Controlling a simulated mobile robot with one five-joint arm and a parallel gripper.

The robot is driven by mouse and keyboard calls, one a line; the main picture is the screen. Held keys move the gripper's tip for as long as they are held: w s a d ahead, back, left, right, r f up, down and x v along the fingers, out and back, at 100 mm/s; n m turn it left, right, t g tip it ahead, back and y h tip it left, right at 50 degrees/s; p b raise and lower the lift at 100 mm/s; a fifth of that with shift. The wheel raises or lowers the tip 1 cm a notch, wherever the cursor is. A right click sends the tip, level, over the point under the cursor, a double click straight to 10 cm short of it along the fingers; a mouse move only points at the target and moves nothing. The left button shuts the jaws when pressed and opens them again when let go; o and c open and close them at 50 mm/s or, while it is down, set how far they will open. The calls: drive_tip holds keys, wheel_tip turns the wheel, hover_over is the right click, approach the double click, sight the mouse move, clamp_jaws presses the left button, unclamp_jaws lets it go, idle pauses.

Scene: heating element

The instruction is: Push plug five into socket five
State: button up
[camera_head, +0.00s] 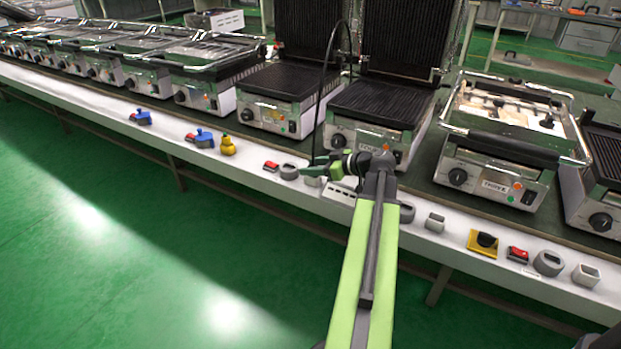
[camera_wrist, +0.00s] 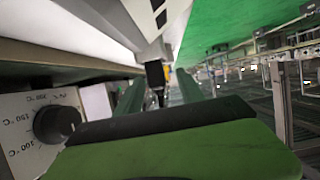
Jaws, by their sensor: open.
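My gripper (camera_head: 322,170) is open in the head view, low over the front ledge in front of the middle grills. A thin black cable (camera_head: 325,75) arches from beside the raised grill lids down to the gripper. The plug at its end cannot be made out clearly. In the wrist view a green finger with a black pad fills the foreground, and a dark upright piece (camera_wrist: 155,78) stands beyond it; I cannot tell whether it is the plug. A round grey socket (camera_head: 289,172) sits on the ledge just left of my gripper. The socket numbers are not readable.
Grills stand in a row behind the ledge, two with lids raised; a grill knob (camera_wrist: 57,124) is close in the wrist view. Blue pieces (camera_head: 203,138), a yellow piece (camera_head: 227,147), a red switch (camera_head: 517,255) and a yellow-black switch (camera_head: 484,242) sit along the ledge. Green floor in front is clear.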

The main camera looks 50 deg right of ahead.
drive_tip(key=x, duration=0.2)
drive_tip(key=shift+w+f+b, duration=0.2)
drive_tip(key=shift+w+b, duration=0.1)
drive_tip(key=shift+b, duration=0.05)
drive_tip(key=shift+r, duration=0.1)
clamp_jaws()
wheel_tip(320, 180, up, 10)
drive_tip(key=p, duration=1)
